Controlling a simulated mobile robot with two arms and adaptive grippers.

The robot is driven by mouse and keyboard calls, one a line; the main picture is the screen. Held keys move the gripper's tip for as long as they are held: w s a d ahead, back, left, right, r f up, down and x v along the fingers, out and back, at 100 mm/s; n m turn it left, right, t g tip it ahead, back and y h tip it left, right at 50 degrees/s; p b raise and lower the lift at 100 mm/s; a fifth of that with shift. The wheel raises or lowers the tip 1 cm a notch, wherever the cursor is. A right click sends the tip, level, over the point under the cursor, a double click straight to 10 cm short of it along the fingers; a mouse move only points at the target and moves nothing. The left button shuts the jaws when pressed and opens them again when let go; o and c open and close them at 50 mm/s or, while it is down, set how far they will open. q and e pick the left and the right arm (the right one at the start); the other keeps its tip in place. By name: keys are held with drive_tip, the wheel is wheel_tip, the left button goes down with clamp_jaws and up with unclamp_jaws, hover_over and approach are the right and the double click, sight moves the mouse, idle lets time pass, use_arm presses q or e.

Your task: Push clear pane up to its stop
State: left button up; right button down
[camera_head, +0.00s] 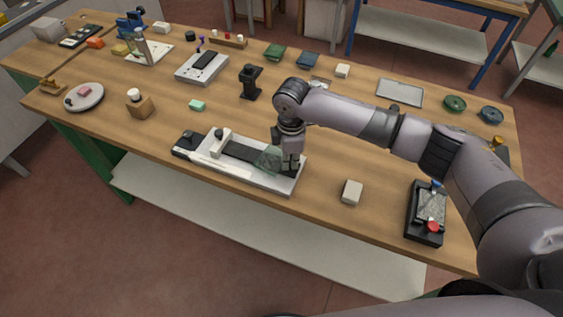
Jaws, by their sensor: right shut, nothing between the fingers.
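The clear pane (267,160) is a small greenish see-through piece on the dark strip of the edger (240,178), a long white-and-black device at the front middle of the table. A white upright block (220,141) stands across the strip to the left of the pane, with a gap of dark strip between. My right gripper (290,168) is shut and empty, pointing down at the pane's right side. I cannot tell whether the fingers touch the pane; they hide part of the strip's right end. My left gripper is not in view.
A beige block (352,192) and a black device with a red knob (426,212) lie to the right. A black stand (250,82) is behind the edger. A green block (197,105) and a wooden holder (140,106) are to the left. Bare tabletop surrounds the edger.

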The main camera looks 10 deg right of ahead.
sight(256, 155)
drive_tip(key=shift+w+a+b, duration=0.25)
drive_tip(key=shift+w+a, duration=0.25)
drive_tip(key=shift+a, duration=0.25)
drive_tip(key=shift+w+a+b, duration=0.3)
drive_tip(key=shift+w+a, duration=0.2)
drive_tip(key=shift+a, duration=0.25)
drive_tip(key=shift+w+a+b, duration=0.25)
drive_tip(key=shift+w+a, duration=0.25)
drive_tip(key=shift+a, duration=0.25)
drive_tip(key=shift+w+a+b, duration=0.55)
drive_tip(key=shift+w+a, duration=0.1)
drive_tip(key=shift+a, duration=0.25)
drive_tip(key=shift+w+a, duration=0.1)
drive_tip(key=shift+a, duration=0.1)
drive_tip(key=shift+w+a+b, duration=0.6)
drive_tip(key=shift+a+b, duration=0.15)
drive_tip(key=shift+a, duration=0.1)
drive_tip(key=r+p, duration=0.1)
drive_tip(key=p, duration=0.1)
drive_tip(key=r+p, duration=0.2)
drive_tip(key=d+r+p, duration=0.1)
drive_tip(key=r+p, duration=0.1)
drive_tip(key=shift+s, duration=0.35)
